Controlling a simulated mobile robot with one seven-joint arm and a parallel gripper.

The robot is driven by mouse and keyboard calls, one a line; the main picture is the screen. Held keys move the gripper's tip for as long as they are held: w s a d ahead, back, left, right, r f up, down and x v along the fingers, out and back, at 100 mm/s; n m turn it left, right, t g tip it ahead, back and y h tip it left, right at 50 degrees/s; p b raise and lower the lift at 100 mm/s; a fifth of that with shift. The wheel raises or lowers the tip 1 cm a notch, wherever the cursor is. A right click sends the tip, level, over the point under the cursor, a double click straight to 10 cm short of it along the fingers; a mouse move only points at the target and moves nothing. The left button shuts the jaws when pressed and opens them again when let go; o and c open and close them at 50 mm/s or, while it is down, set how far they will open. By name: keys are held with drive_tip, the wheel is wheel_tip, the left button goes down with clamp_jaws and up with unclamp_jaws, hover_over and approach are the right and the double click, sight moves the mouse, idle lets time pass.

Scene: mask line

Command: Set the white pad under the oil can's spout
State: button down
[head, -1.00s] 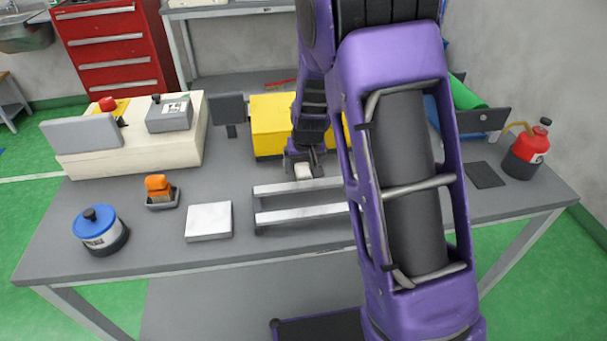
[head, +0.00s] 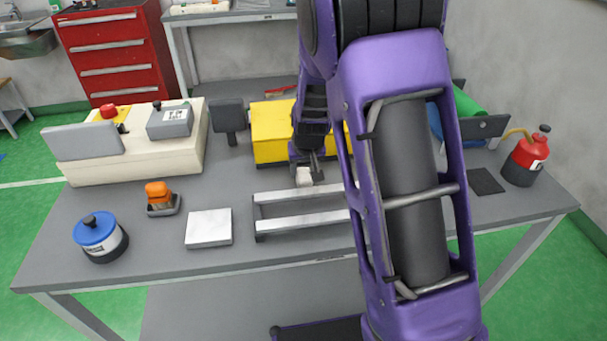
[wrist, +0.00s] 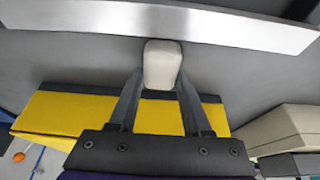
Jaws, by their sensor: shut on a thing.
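The white pad, a small off-white block with rounded edges (head: 304,177), is between the fingers of my gripper (head: 308,174). The wrist view shows the pad (wrist: 162,65) at the fingertips (wrist: 161,82), its far end near a metal bar. My gripper is shut on it, behind the metal rack. I cannot tell whether the pad touches the table. The red oil can (head: 525,160) with black base and cap stands at the right end of the table. Its tan spout (head: 517,132) points left, with a dark flat square (head: 486,181) on the table below and left of it.
A low metal rack (head: 300,222) is in front of my gripper, and a yellow box (head: 272,132) behind it. A white slab (head: 209,228), an orange item in a tray (head: 160,199) and a blue-lidded pot (head: 100,236) are left. My arm hides the table's middle right.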

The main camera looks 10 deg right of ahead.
wheel_tip(320, 180, up, 8)
drive_tip(key=shift+r+p, duration=0.1)
drive_tip(key=shift+p, duration=0.7)
drive_tip(key=s+d+p, duration=0.1)
drive_tip(key=s, duration=0.1)
drive_tip(key=s+d+p, duration=0.1)
drive_tip(key=s, duration=0.1)
drive_tip(key=s+d+p, duration=0.1)
drive_tip(key=s, duration=0.1)
drive_tip(key=shift+s, duration=0.15)
drive_tip(key=shift+s+f, duration=0.3)
drive_tip(key=shift+w, duration=0.1)
drive_tip(key=b, duration=0.2)
approach(302, 168)
drive_tip(key=shift+w+d+r, duration=0.1)
drive_tip(key=shift+w+r, duration=0.1)
drive_tip(key=shift+w, duration=0.55)
wheel_tip(302, 168, down, 5)
drive_tip(key=shift+w+f+b, duration=0.1)
drive_tip(key=shift+w+b, duration=0.05)
drive_tip(key=shift+b, duration=0.15)
drive_tip(key=shift+f+b, duration=0.3)
drive_tip(key=shift+f, duration=1.8)
